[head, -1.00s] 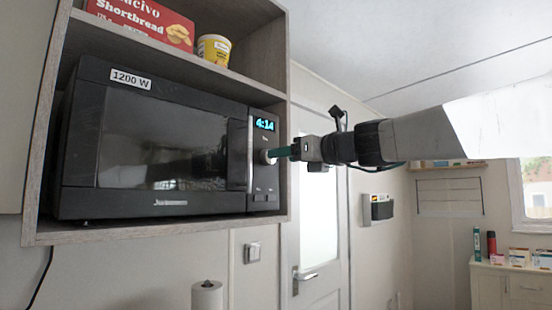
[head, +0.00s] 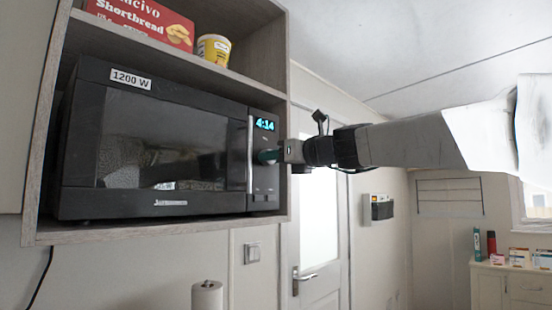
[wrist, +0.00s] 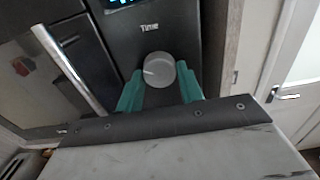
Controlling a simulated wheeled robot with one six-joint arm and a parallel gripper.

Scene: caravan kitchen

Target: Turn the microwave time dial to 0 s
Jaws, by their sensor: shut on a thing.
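The black microwave (head: 150,145) sits in a wooden wall cubby, its door closed. Its display (head: 265,124) reads 4:14. The time dial (wrist: 159,69) is a round grey knob below the word "Time" in the wrist view, with a pale pointer mark on its face. My gripper (wrist: 160,92) has green fingertips on both sides of the dial and is shut on it. In the head view my gripper (head: 270,156) reaches in from the right and hides the dial.
The microwave's door handle (head: 250,153) is a vertical bar just left of the control panel; it also shows in the wrist view (wrist: 68,68). The cubby's right side wall (head: 284,205) stands close to the panel. A shortbread box (head: 145,20) and a yellow tub (head: 213,49) stand on the shelf above.

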